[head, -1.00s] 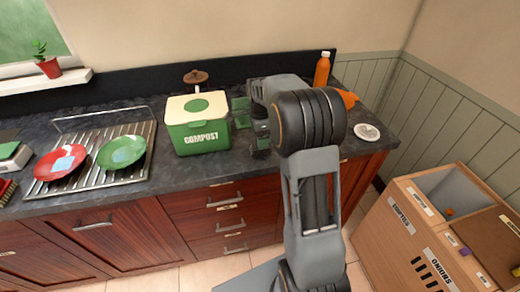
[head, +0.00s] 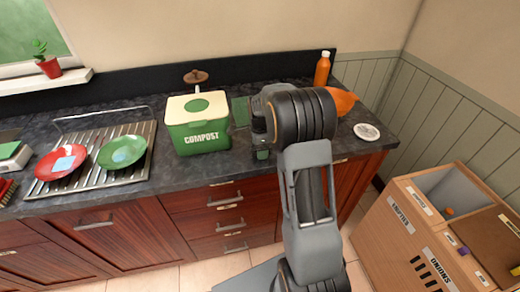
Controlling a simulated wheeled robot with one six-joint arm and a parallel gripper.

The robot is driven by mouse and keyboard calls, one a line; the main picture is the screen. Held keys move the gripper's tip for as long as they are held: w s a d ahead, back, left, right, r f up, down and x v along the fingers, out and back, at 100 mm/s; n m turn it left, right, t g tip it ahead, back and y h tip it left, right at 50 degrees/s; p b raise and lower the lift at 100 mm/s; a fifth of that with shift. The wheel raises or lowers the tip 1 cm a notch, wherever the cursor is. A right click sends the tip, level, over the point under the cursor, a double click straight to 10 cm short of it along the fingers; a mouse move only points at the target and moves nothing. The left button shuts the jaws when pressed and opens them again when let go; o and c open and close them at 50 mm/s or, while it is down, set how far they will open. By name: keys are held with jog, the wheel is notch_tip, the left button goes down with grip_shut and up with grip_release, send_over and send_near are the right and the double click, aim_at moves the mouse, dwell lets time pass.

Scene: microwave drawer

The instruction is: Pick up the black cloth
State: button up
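I cannot make out a black cloth in the head view; the dark countertop and my arm may hide it. My gripper (head: 262,152) is low over the counter, just right of the green compost bin, and mostly hidden by my own arm. Its fingers are too small and dark to tell whether they are open or hold anything.
The compost bin (head: 200,125) stands left of my gripper. An orange bottle (head: 322,68), an orange object (head: 344,101) and a white disc (head: 367,132) are right.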

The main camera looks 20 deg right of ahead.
jog(key=c, duration=0.8)
jog(key=shift+c, duration=0.2)
jog(key=shift+r, duration=0.5)
notch_tip(320, 180, up, 2)
jog(key=shift+r, duration=0.1)
jog(key=s+a+r+b, duration=0.3)
jog(key=s+a+r, duration=0.3)
jog(key=s+r, duration=0.3)
jog(key=s, duration=0.3)
jog(key=shift+s+r, duration=0.3)
jog(key=shift+r, duration=0.1)
jog(key=shift+a, duration=0.1)
